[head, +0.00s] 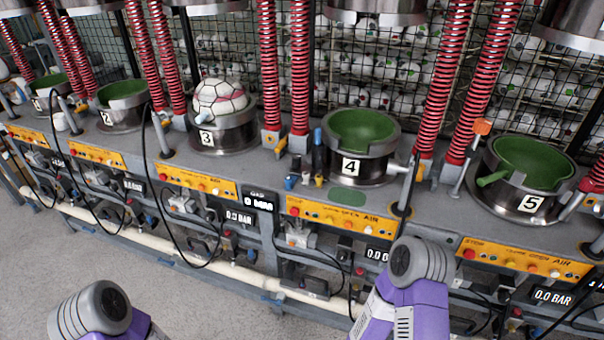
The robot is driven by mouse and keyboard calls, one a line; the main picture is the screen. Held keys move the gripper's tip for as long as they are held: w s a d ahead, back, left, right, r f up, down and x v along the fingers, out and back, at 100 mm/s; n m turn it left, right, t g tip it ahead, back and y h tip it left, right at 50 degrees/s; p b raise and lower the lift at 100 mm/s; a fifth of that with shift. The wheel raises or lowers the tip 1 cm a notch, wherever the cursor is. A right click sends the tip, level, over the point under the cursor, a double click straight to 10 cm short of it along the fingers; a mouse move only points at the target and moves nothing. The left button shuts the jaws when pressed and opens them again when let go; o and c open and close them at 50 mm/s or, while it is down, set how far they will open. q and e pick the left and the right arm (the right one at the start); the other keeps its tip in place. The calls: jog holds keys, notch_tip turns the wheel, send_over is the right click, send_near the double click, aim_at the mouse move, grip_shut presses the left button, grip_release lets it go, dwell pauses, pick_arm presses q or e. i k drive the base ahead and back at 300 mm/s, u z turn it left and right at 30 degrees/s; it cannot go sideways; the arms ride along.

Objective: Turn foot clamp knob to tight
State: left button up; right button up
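No part is clearly readable as the foot clamp knob, and I cannot tell whether it is tight or loose. An orange-topped lever (482,127) stands between stations 4 and 5. Small fittings, one of them a grey valve-like part (300,237), sit below the orange control strip (340,219) of station 4. They are too small to read. Two purple and grey links of my arms show, one at the bottom left and one at the bottom centre-right, in front of the bench. Neither gripper's fingers can be seen.
The long grey bench (262,170) carries numbered presses; a white patterned ball (220,97) sits in press 3. Green cups of press 4 (362,130) and press 5 (533,158) look empty. Red springs, black hoses and a pale pipe (240,273) are obstacles. Bare floor (190,300) lies in front.

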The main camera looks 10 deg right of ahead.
aim_at(296, 157)
jog(key=z, duration=0.2)
jog(key=i, duration=0.95)
jog(key=u, duration=0.85)
